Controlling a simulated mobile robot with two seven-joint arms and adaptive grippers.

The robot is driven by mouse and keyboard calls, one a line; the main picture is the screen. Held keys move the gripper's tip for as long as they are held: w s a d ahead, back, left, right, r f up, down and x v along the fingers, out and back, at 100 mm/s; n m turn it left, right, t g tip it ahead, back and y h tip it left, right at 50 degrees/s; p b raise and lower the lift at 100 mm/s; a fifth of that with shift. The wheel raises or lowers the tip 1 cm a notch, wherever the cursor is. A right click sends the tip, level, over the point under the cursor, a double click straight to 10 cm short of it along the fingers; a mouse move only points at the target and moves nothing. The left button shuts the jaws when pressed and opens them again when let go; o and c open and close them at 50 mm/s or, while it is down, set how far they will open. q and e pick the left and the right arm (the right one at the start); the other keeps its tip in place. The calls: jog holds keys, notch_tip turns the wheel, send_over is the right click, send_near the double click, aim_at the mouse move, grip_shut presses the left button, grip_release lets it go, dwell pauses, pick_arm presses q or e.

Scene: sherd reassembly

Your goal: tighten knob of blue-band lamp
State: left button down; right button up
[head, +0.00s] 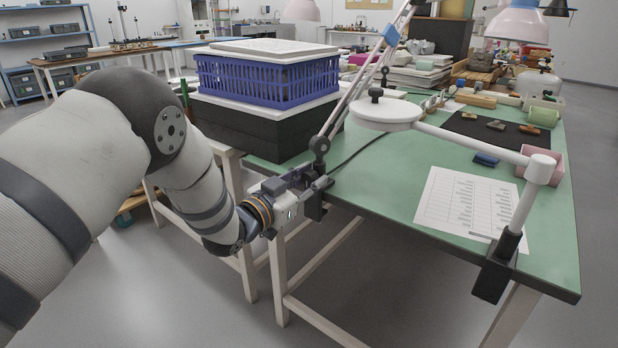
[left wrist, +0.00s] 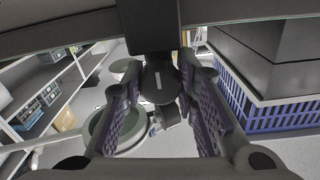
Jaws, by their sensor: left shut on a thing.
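The blue-band lamp (head: 347,98) is clamped to the near left edge of the green table; its slanted arm carries a blue band (head: 391,36) near the top. Its black clamp (head: 314,208) grips the table edge. My left gripper (head: 313,188) is at this clamp, beside the lamp's foot. In the left wrist view, the clamp (left wrist: 150,25) shows as a dark block at top, with the dark knob (left wrist: 159,82) below it. My right gripper is not in view.
A blue crate (head: 265,80) on dark boxes (head: 262,128) stands close behind my left gripper. A white lamp (head: 387,113) is clamped at the table's right front corner. A printed sheet (head: 470,205) lies on the green table (head: 385,185). Floor beside the table is clear.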

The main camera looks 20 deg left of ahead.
pick_arm(q)
jog(key=c, duration=1.2)
grip_release()
jog(key=shift+c, duration=0.2)
jog(key=shift+s, duration=0.1)
jog(key=v, duration=1.1)
jog(key=shift+s+a, duration=0.15)
jog(key=shift+s, duration=0.25)
